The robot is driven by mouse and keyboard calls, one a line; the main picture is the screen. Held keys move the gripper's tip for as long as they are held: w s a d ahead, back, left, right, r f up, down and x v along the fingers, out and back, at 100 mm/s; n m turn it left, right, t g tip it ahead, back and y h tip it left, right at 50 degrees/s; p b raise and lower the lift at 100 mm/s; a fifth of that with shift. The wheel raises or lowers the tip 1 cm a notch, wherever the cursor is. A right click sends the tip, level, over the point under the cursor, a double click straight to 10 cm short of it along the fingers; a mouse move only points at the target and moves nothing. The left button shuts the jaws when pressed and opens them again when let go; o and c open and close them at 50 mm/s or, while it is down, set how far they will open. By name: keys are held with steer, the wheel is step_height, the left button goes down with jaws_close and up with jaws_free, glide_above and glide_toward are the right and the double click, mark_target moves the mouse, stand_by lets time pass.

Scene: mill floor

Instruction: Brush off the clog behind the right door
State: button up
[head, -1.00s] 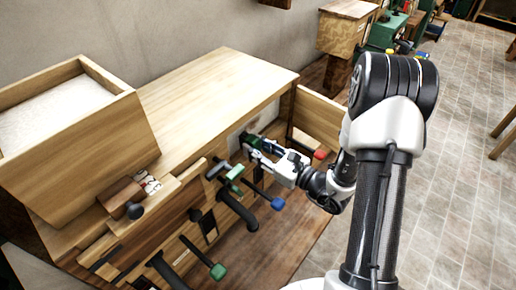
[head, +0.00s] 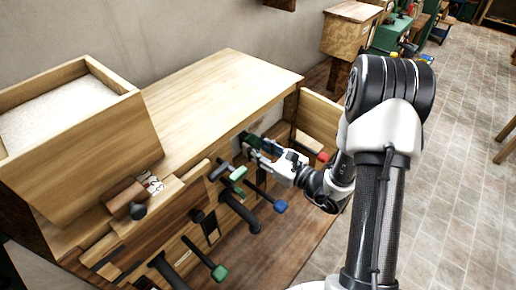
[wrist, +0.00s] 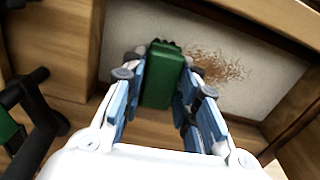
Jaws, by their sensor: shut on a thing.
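My gripper (wrist: 165,78) is shut on a green brush (wrist: 163,72), seen in the wrist view between its blue-grey fingers. The brush's dark green far end is against or very close to a pale panel (wrist: 125,30); I cannot tell if it touches. The clog (wrist: 222,68), a patch of brown specks, lies on that panel just right of the brush. In the head view my gripper (head: 262,148) reaches into the opening at the cabinet's right end. The right door (head: 318,118) stands open beside it. The clog is not distinguishable there.
Levers with a green handle (head: 219,272) and a blue knob (head: 281,207) stick out left of my gripper. A red knob (head: 323,157) is close on its right. Wooden frame edges (wrist: 275,20) bound the panel.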

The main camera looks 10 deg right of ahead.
steer(key=shift+w+a, duration=0.3)
steer(key=shift+d, duration=0.15)
steer(key=shift+w+d+b, duration=0.45)
steer(key=shift+w+d, duration=0.9)
steer(key=shift+d, duration=0.45)
steer(key=shift+w+d+b, duration=0.4)
steer(key=shift+w+d, duration=0.95)
steer(key=shift+d, duration=0.5)
steer(key=shift+w+d+b, duration=0.45)
steer(key=shift+w+d, duration=0.9)
steer(key=shift+d, duration=0.45)
